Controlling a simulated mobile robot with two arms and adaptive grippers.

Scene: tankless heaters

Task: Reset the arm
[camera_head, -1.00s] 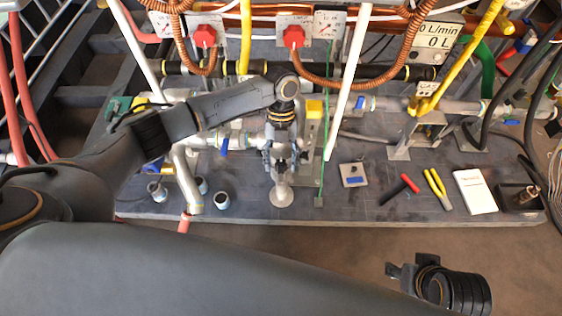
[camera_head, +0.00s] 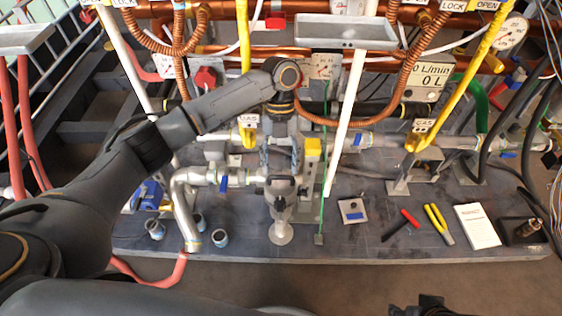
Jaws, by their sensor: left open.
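My left arm comes in from the left and bends down at a round joint. Its left gripper (camera_head: 281,160) hangs over the bench with its fingers apart, one on each side. No object shows clearly between them. Just below and behind it stands a grey pipe fitting with a valve (camera_head: 281,200) and a round foot. Whether the fingertips touch this fitting I cannot tell.
The dark bench (camera_head: 350,240) carries grey pipes, a red-handled tool (camera_head: 401,225), yellow-handled pliers (camera_head: 438,223), a white booklet (camera_head: 477,226) and a black box (camera_head: 522,231). Copper hoses, yellow pipes and white pipes rise behind. A grey tray (camera_head: 345,32) hangs at the top.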

